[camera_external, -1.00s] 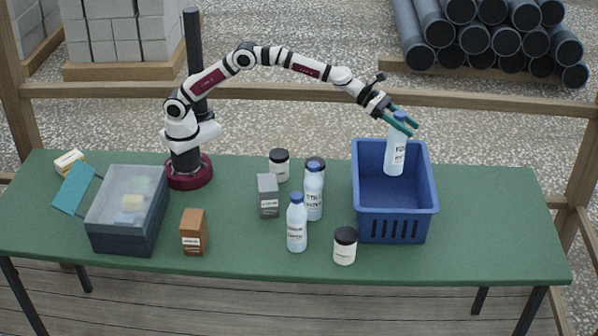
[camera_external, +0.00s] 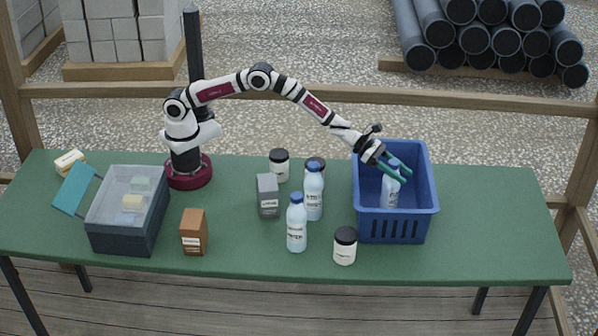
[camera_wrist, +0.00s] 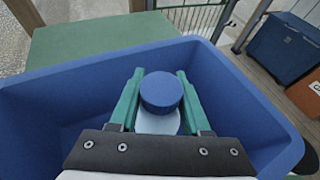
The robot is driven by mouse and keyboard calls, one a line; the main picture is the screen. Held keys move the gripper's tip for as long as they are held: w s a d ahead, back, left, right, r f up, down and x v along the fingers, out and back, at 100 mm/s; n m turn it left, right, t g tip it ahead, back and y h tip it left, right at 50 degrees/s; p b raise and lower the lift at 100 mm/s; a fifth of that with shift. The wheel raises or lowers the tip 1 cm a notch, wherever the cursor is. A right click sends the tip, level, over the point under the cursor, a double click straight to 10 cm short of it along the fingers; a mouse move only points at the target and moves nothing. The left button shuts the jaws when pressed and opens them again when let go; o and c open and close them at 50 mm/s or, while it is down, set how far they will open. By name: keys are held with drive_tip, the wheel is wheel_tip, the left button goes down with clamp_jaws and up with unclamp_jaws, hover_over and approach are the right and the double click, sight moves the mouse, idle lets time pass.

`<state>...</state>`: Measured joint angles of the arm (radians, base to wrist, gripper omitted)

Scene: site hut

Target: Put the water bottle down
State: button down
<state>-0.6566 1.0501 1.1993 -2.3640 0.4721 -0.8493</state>
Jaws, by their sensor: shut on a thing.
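The water bottle (camera_external: 390,193), pale with a blue cap, stands roughly upright inside the blue crate (camera_external: 395,226). My gripper (camera_external: 396,172) is shut on it near the top, with the fingers down inside the crate. In the wrist view the bottle's blue cap (camera_wrist: 161,91) sits between the two green fingers (camera_wrist: 158,102), and the crate's walls (camera_wrist: 60,92) surround them. The bottle's base is hidden, so I cannot tell whether it touches the crate floor.
Two similar bottles (camera_external: 297,224) (camera_external: 313,192) stand left of the crate. Around them are a white jar (camera_external: 345,247), another jar (camera_external: 279,166), a grey carton (camera_external: 268,196) and a brown carton (camera_external: 193,233). A lidded bin (camera_external: 120,225) is at left. The green table's right end (camera_external: 490,220) is clear.

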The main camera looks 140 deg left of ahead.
drive_tip(key=shift+c, duration=1.8)
unclamp_jaws()
drive_tip(key=shift+r, duration=0.1)
